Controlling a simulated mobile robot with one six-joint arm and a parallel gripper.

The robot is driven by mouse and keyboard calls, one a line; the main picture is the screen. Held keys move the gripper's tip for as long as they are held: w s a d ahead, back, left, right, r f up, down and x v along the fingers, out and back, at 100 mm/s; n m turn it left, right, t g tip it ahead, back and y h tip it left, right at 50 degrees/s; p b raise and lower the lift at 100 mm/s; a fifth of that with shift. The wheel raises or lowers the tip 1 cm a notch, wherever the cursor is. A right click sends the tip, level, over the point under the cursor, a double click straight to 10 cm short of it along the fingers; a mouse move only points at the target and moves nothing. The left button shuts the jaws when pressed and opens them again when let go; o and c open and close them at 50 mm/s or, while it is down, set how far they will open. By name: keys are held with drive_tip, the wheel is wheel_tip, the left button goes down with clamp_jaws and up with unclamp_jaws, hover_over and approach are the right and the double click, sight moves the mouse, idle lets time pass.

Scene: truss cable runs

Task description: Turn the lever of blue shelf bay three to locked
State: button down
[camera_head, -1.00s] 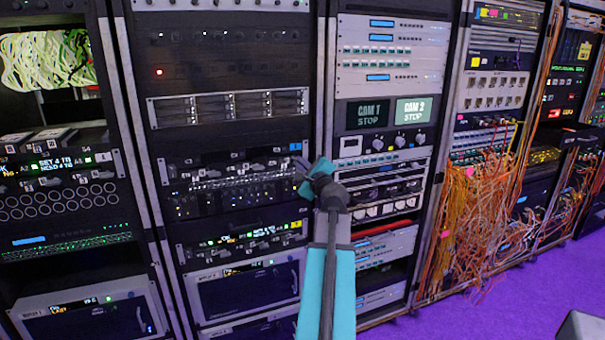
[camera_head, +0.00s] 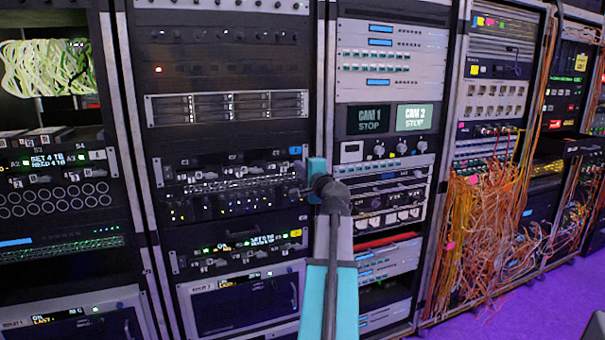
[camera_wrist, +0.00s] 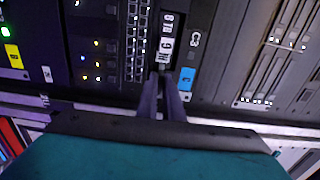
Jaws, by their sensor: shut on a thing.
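The shelf with the blue tag (camera_head: 295,150) spans the second rack in the head view, with small bay labels along its top edge. In the wrist view the blue tag (camera_wrist: 185,80) sits beside the label C3 (camera_wrist: 195,38). My gripper (camera_wrist: 164,76) is at the shelf face by bay three, its fingers close together and shut on the small lever there. The lever is mostly hidden between the fingertips, and its exact angle cannot be told. White lettered marks (camera_wrist: 167,42) show just beyond the fingertips. In the head view my wrist hides the fingertips.
A similar shelf with a yellow tag (camera_head: 295,233) is below, and its yellow tag (camera_wrist: 13,56) shows in the wrist view. The CAM monitors (camera_head: 392,119) are in the rack to the right. Loose orange cables (camera_head: 485,220) hang further right. Purple floor is clear at lower right.

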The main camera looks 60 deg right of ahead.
drive_tip(key=shift+f, duration=0.2)
drive_tip(key=c, duration=1.9)
unclamp_jaws()
drive_tip(key=shift+s+r, duration=0.1)
drive_tip(key=shift+r, duration=0.1)
drive_tip(key=shift+a, duration=0.1)
drive_tip(key=shift+b+v, duration=1.3)
drive_tip(key=shift+v, duration=5.55)
